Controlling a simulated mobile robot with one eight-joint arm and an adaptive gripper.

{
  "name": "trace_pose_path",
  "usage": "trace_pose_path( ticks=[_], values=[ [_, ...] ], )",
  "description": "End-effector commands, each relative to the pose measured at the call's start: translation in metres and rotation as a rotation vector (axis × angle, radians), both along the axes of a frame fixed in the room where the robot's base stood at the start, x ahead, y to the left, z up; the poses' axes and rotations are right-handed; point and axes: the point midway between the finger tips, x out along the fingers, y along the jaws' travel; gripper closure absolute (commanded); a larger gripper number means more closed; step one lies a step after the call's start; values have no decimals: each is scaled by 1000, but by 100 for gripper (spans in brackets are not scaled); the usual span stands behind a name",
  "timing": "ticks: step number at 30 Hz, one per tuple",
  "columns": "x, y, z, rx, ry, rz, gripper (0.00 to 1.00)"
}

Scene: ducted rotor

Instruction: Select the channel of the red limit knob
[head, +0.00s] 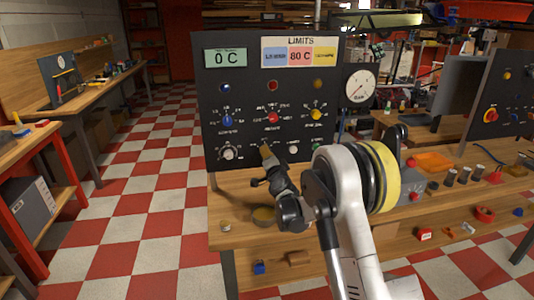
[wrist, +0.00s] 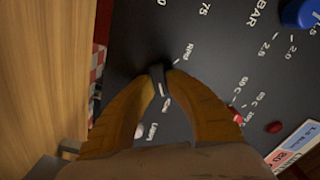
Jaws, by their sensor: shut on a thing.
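A black control panel (head: 250,95) stands upright on the wooden bench. The red limit knob (head: 271,118) is at its middle, below a red lamp (head: 272,85). My gripper (head: 266,149) is at the panel just below the red knob. In the wrist view its brown fingers (wrist: 159,76) are shut on a small dark selector knob (wrist: 158,74). Labels including RPM surround this knob; the fingers hide part of it. In the head view my gripper covers most of it.
A blue knob (head: 227,120) and a yellow knob (head: 316,114) flank the red one. A pale knob (head: 229,153) and a white button (head: 293,149) sit either side of my gripper. A display reads 0 C (head: 226,57). The limits display (head: 300,56) shows 80 C on red.

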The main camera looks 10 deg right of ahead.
Motion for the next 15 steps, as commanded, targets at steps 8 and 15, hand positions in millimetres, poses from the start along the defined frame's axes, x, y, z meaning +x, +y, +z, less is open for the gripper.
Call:
trace_pose_path(
  ticks=[8,15],
  values=[
    [0,0,0,-1,0,0,60],
    [-6,0,0,-1,0,0,60]
  ],
)
